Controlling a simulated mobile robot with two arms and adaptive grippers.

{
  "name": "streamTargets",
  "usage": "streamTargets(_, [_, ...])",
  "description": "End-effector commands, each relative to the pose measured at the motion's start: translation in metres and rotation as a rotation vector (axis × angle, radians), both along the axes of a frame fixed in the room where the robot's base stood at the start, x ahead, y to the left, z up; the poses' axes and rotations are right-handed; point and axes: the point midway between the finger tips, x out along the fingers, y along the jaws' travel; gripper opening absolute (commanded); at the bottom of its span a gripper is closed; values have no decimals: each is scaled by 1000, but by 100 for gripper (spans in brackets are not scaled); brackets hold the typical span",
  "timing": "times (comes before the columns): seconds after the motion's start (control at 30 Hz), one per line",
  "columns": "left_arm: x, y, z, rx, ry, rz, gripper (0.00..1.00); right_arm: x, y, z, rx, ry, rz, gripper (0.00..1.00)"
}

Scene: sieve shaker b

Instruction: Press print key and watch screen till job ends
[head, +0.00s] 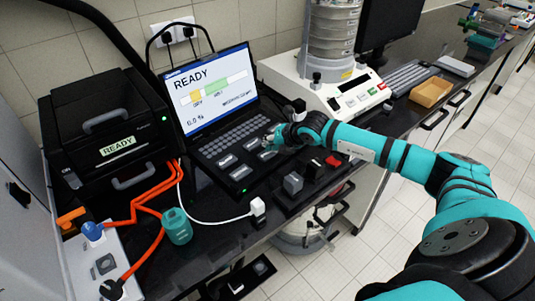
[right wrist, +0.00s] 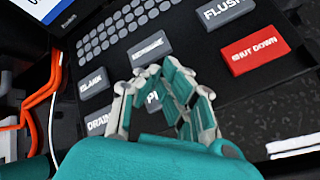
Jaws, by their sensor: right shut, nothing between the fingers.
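The screen (head: 208,88) in the head view reads READY, with a coloured bar and 0.0 %. Below it is a dark panel with a grid of small round keys (head: 230,138) and larger labelled keys. My right gripper (head: 272,137) is over the right side of this panel. In the right wrist view its shut, empty fingers (right wrist: 160,80) are over a grey key (right wrist: 153,100) whose label shows only its first letters, seemingly "PI"; the rest is hidden. I cannot tell whether they touch it. My left gripper is not in view.
Near the fingers are a DRAIN key (right wrist: 98,121), a FLUSH key (right wrist: 223,12) and a red SHUT DOWN key (right wrist: 254,50). A black machine labelled READY (head: 105,105) stands left.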

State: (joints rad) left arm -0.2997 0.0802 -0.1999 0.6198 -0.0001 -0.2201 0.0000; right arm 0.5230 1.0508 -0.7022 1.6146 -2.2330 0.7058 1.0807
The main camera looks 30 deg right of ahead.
Motion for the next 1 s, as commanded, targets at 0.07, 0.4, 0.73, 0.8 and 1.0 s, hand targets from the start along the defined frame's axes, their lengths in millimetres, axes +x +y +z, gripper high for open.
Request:
streamTargets(0.07, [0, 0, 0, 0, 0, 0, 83, 0, 0, 0, 0, 0, 0, 0])
streamTargets(0.4, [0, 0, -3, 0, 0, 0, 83, 0, 0, -3, 0, 0, 0, 0])
streamTargets(0.73, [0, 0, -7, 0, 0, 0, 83, 0, 0, -6, 0, 0, 0, 0])
streamTargets(0.8, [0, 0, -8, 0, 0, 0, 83, 0, 0, -7, 0, 0, 0, 0])
streamTargets(1.0, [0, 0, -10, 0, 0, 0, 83, 0, 0, -10, 0, 1, 1, 0])
